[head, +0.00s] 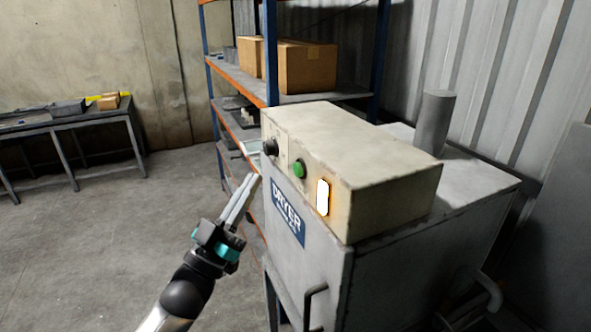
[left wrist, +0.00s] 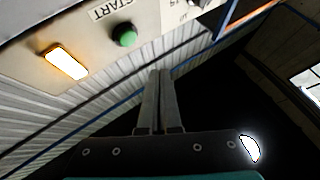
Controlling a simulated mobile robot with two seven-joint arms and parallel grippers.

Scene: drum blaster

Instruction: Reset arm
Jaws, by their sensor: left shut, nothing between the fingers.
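My left gripper (head: 252,183) is in front of the dryer's front face, to the left of the blue dryer label (head: 289,219). Its two fingers are together and hold nothing. In the left wrist view the closed fingers (left wrist: 158,75) point up toward the control box, below the green button (left wrist: 124,37). The beige control box (head: 374,178) carries a black knob (head: 270,147), a green button (head: 299,168) and a glowing lamp (head: 322,197). The fingers look apart from the button. The right gripper is not in view.
The grey dryer (head: 318,262) has a door handle (head: 314,300) low in front. A shelf rack (head: 272,60) with cardboard boxes (head: 306,68) stands behind it. A table (head: 75,119) stands at the far left. The floor (head: 110,215) between is clear.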

